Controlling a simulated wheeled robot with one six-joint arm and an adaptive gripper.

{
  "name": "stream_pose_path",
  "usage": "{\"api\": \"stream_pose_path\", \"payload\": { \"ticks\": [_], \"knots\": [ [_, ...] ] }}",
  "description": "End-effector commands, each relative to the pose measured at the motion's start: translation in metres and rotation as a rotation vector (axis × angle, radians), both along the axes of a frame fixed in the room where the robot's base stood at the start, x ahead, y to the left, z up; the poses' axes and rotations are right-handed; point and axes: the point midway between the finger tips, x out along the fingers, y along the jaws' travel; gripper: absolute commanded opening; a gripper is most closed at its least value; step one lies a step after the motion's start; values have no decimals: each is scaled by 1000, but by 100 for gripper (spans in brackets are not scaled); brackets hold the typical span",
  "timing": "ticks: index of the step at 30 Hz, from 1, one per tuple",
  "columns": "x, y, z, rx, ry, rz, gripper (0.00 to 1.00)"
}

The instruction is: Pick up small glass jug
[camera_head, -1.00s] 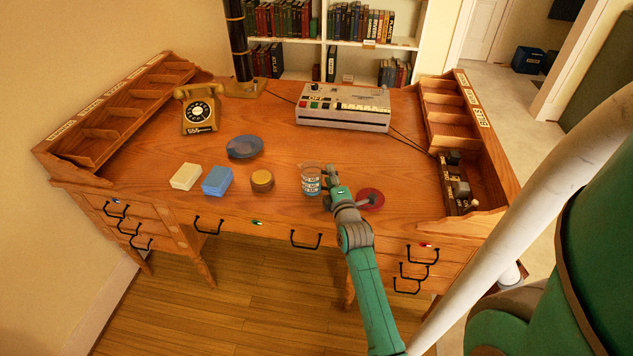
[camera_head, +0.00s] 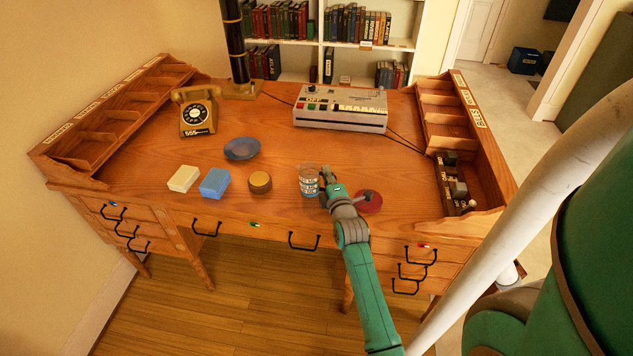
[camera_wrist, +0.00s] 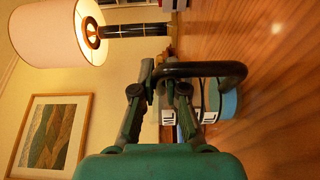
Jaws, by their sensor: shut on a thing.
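The small glass jug (camera_head: 309,182) stands upright at the front middle of the desk, with a white-and-blue label band. In the head view my gripper (camera_head: 327,194) is at its right side. In the wrist view the jug (camera_wrist: 229,100) is partly hidden behind its dark curved handle (camera_wrist: 215,68) and my fingers. My gripper (camera_wrist: 163,85) is shut on the jug at its handle. I cannot tell whether the jug's base touches the desk.
A red round thing (camera_head: 369,201) lies just right of my gripper. A round brown tin (camera_head: 260,183), a blue box (camera_head: 214,183), a cream box (camera_head: 183,179) and a blue dish (camera_head: 241,149) lie to the left. The desk behind the jug is clear.

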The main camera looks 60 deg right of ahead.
Motion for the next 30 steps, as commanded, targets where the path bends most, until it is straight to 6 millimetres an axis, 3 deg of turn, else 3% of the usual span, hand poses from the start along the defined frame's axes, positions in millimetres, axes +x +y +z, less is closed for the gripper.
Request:
{"api": "stream_pose_path", "payload": {
  "ticks": [7, 21, 30],
  "knots": [
    [0, 0, 11, -1, 2, 0, 0],
    [0, 0, 90, -1, 1, -1, 0],
    [0, 0, 100, 1, 2, -1, 0]
  ]
}}
